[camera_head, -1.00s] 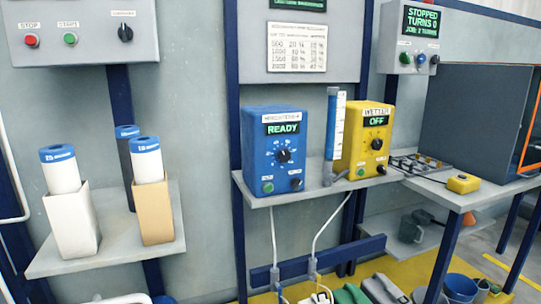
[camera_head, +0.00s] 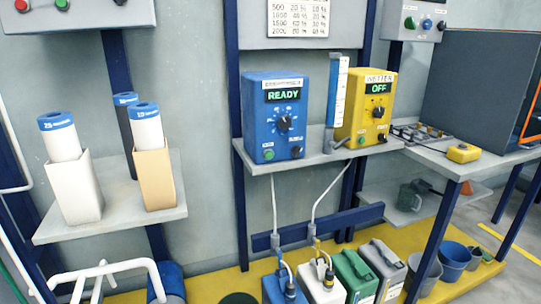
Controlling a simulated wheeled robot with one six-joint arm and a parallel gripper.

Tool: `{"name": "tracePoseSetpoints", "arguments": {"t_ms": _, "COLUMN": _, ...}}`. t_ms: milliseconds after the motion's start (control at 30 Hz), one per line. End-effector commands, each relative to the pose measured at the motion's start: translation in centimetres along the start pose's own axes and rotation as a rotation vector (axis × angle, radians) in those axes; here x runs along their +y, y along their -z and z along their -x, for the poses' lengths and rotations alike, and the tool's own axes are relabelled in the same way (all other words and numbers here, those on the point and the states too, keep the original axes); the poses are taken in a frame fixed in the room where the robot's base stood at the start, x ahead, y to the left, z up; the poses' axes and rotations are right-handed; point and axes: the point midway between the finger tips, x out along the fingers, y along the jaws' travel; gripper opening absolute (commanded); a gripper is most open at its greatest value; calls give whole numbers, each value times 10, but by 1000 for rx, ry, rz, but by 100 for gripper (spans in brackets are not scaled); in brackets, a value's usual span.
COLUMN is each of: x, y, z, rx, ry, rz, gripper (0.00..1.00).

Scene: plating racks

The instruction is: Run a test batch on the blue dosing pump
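The blue dosing pump (camera_head: 256,120) stands on a grey wall shelf in the middle. Its display (camera_head: 283,95) reads READY in green. Below the display is a black dial (camera_head: 284,123) with marks around it. A green button (camera_head: 268,155) sits at its lower left and a dark knob (camera_head: 296,152) at its lower right. The yellow unit (camera_head: 354,115) to its right shows OFF. My gripper is not in view.
A chart (camera_head: 297,14) of numbers hangs above the pump. Several canisters (camera_head: 352,275) stand on the yellow floor, with hoses into two. Buckets (camera_head: 455,260) stand at right. A left shelf (camera_head: 110,222) holds boxed rolls. A yellow pendant (camera_head: 463,153) lies on the right bench.

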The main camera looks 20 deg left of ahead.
Motion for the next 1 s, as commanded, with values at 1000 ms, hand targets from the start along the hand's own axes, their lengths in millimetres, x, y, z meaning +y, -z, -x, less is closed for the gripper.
{"name": "tracePoseSetpoints", "arguments": {"t_ms": 1000, "x": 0, "y": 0, "z": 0, "rx": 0, "ry": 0, "rz": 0, "gripper": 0}}
